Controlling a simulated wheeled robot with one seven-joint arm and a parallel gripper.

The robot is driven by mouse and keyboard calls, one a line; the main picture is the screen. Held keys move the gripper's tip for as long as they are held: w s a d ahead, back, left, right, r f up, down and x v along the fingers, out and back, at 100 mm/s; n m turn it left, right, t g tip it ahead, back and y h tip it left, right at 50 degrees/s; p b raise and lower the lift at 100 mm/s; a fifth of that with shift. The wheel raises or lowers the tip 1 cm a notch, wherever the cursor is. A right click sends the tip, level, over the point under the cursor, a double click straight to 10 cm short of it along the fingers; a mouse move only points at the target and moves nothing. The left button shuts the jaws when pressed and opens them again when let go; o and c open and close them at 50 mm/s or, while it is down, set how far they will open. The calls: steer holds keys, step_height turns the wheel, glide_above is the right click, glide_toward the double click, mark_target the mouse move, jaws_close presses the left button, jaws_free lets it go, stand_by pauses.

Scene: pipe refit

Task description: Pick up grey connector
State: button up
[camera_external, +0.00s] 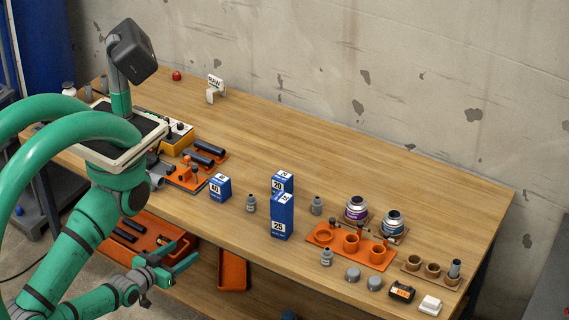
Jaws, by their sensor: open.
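My gripper (186,255) is at the lower left, in front of the workbench's front edge and below the level of its top. Its green jaws are apart and nothing shows between them. Grey pipe pieces (156,181) lie at the bench's left front edge, partly hidden by my arm; I cannot tell whether one is the grey connector. Short grey round pieces (352,274) stand at the front right of the bench, well right of my gripper. Which grey piece is the connector is unclear.
Blue boxes (282,224) stand mid-bench. An orange tray (381,259) with cups and two jars are at the right. An orange tool holder (184,178) is at the left. An orange bin (232,270) is under the bench. The bench's back middle (330,150) is clear.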

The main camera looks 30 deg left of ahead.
steer(key=c, duration=0.3)
steer(key=shift+c, duration=0.2)
